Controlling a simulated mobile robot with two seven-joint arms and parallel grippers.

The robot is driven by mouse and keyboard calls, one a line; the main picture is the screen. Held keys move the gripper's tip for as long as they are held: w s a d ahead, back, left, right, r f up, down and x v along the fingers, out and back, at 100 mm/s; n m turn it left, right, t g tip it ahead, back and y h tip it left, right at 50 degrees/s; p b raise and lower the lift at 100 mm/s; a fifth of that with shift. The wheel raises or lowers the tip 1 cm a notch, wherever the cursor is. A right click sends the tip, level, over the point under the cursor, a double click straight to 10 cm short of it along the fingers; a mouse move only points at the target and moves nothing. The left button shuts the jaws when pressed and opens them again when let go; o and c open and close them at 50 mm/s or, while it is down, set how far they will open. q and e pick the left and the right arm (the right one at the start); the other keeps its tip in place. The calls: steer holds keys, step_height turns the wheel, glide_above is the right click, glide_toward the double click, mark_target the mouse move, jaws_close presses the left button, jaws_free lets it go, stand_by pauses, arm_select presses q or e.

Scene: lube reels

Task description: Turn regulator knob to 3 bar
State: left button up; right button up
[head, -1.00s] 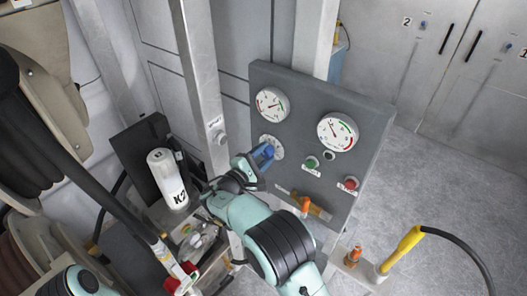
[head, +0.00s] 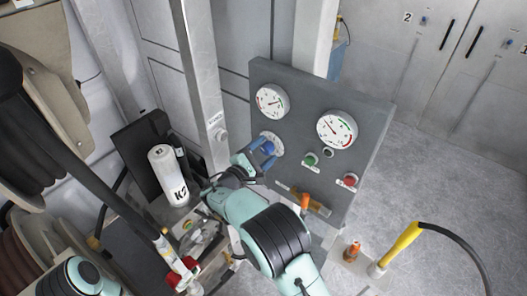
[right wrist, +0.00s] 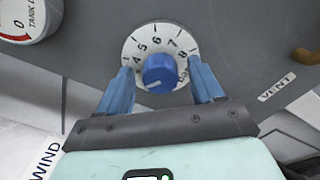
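The blue regulator knob (right wrist: 159,72) sits in the middle of a white dial (right wrist: 134,52) marked with numbers up to 8 and "bar". A pale mark shows on the knob's lower left; the number beside it is not readable. My right gripper (right wrist: 161,80) is open, one blue finger on each side of the knob, with visible gaps to it in the right wrist view. In the head view the right gripper (head: 262,156) is at the dial (head: 275,139) on the grey panel (head: 300,88); whether it touches the knob is unclear there. My left gripper is not in view.
Above the dial are a small gauge (head: 270,101) and a large gauge (head: 337,130). A green button (head: 311,159) and red button (head: 349,180) sit to the right. An orange-handled valve (head: 305,203) is below. A white K2 cylinder (head: 168,176) stands left.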

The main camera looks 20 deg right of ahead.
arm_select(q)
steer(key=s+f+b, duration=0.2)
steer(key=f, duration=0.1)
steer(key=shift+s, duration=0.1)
arm_select(e)
steer(key=v, duration=1.3)
steer(key=shift+s+a, duration=0.15)
